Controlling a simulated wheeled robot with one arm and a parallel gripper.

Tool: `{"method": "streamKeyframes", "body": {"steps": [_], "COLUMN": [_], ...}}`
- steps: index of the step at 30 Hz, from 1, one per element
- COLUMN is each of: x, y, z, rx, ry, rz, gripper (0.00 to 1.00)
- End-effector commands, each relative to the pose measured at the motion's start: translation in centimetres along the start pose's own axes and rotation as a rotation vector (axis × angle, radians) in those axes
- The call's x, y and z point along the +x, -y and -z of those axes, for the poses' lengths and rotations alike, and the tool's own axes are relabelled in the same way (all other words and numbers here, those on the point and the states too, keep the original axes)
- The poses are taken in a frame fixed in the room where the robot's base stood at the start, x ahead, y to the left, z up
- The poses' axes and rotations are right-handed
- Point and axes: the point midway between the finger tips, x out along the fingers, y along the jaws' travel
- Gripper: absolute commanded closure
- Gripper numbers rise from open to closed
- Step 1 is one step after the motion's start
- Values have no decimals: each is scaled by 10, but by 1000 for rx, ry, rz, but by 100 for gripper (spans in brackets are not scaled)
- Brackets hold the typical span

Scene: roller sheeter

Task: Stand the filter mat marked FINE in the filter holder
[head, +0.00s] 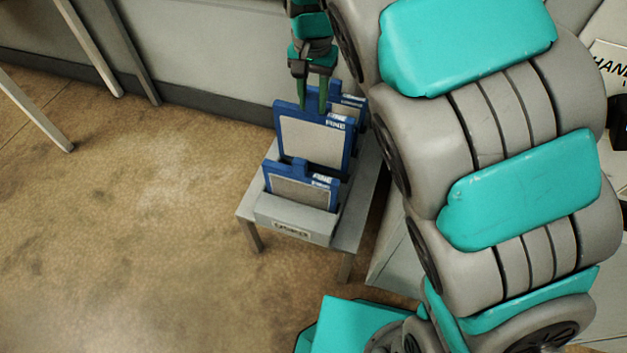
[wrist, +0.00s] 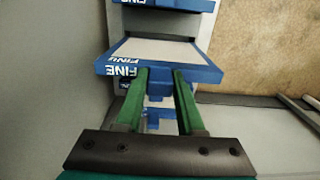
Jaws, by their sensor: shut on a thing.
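The blue-framed filter mat marked FINE (head: 312,139) is upright with its pale panel facing front. My gripper (head: 314,104) is over its top edge, with green fingers shut on the mat's tab. In the wrist view the fingers (wrist: 160,72) meet the blue frame of the held mat (wrist: 160,52), beside the FINE lettering. Its top edge rises above the front mat.
Another FINE mat (head: 301,187) stands in front in a grey rack (head: 295,220), whose label is too small to read. A further blue mat (head: 350,107) is partly hidden behind. The rack is on a small grey table (head: 247,207). A wall is behind; floor is free at left.

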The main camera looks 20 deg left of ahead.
Motion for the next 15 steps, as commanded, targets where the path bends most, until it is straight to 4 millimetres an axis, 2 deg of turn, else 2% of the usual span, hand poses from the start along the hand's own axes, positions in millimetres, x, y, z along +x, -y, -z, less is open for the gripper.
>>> {"method": "streamKeyframes", "body": {"steps": [5,12,15], "x": [12,51,60], "y": [-1,-1,-1], "z": [-1,-1,-1], "rx": [0,0,1], "ry": [5,4,4], "rz": [-3,-3,-2], "gripper": [100,100,100]}}
